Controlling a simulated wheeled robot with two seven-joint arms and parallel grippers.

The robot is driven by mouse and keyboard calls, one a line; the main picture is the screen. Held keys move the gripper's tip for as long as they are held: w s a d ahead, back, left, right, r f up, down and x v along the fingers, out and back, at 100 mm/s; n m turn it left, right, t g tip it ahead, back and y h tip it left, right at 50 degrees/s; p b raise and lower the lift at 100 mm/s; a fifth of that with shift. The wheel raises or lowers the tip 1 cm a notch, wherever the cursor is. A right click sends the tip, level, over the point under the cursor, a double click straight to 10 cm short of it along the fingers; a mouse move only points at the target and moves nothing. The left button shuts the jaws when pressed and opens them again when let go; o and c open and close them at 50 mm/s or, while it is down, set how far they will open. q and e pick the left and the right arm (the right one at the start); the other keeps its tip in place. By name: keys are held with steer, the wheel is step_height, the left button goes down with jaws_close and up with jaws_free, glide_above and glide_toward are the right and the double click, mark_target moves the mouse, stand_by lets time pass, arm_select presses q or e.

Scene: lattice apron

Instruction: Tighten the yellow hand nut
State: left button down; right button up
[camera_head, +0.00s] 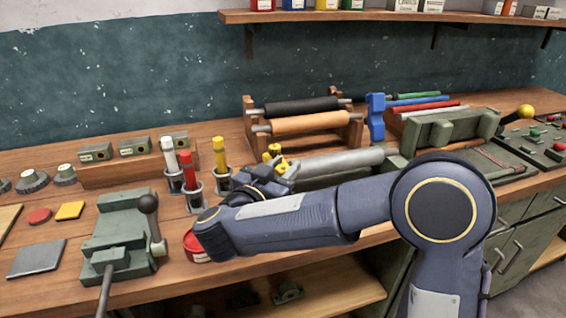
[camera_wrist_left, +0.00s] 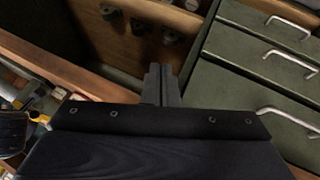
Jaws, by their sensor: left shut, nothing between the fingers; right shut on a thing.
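The yellow hand nut (camera_head: 274,154) shows in the head view as a small lobed yellow piece at the left end of a grey cylinder (camera_head: 335,163). My right gripper (camera_head: 280,170) is at the nut, its fingers shut on it. My right arm and wrist hide the lower part of the nut and what lies just below it. My left gripper (camera_wrist_left: 161,84) shows only in the left wrist view. Its fingers are shut together and empty, in front of drawers and a shelf, well away from the nut.
A green vise (camera_head: 125,235) with a ball-ended lever stands at the left front. Marker-like sticks in holders (camera_head: 190,170) stand just left of my right gripper. A wooden roller rack (camera_head: 304,121) is behind. Green drawers (camera_wrist_left: 270,65) with metal handles are near my left gripper.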

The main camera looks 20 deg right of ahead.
steer(key=shift+f+m+g+h, duration=0.15)
steer(key=shift+m+g+h, duration=0.15)
steer(key=shift+g, duration=0.1)
steer(key=o, duration=0.7)
steer(key=v, duration=0.7)
steer(key=shift+s+a, duration=0.25)
